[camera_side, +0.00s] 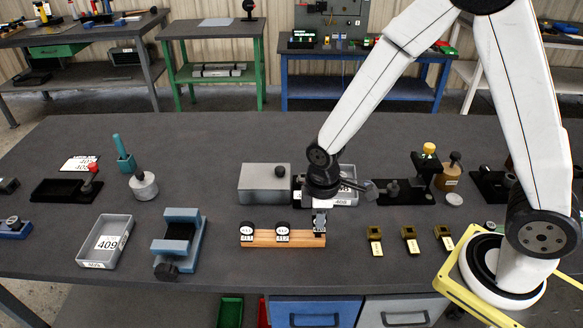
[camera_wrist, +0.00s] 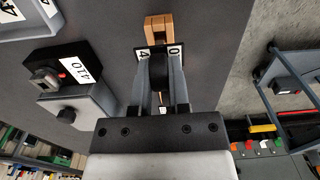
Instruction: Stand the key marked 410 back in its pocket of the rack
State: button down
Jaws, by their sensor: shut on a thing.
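The wooden rack (camera_side: 262,240) lies near the front middle of the bench. My gripper (camera_side: 320,225) points down over the rack's right end. In the wrist view my gripper (camera_wrist: 160,100) is shut on a dark-headed key (camera_wrist: 158,68) with a white label. Its 4 and 0 show; the middle is covered. The wooden rack (camera_wrist: 158,28) shows just beyond the key. The key's lower end is hidden, so I cannot tell whether it is in a pocket.
A grey box (camera_side: 262,184) stands behind the rack. In the wrist view, a black block with a 410 label (camera_wrist: 72,68) is at left. A blue fixture (camera_side: 180,240) and a grey tray marked 409 (camera_side: 107,242) stand left. Small tagged olive blocks (camera_side: 410,238) lie right.

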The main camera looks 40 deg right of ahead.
jog(key=shift+f, duration=1.55)
dwell(0.4)
jog(key=c, duration=0.5)
grip_release()
jog(key=shift+r, duration=0.1)
jog(key=shift+r, duration=3.85)
jog(key=shift+s+d+r+m+t, duration=0.5)
jog(key=shift+s+d+m, duration=0.5)
jog(key=shift+m, duration=0.5)
jog(key=shift+s+d+r+m+t, duration=0.35)
jog(key=shift+s+d+r+m, duration=0.3)
jog(key=shift+d+m, duration=0.75)
jog(key=shift+s+d+r+m+t, duration=0.5)
jog(key=shift+s+d+m, duration=0.45)
jog(key=shift+m, duration=0.65)
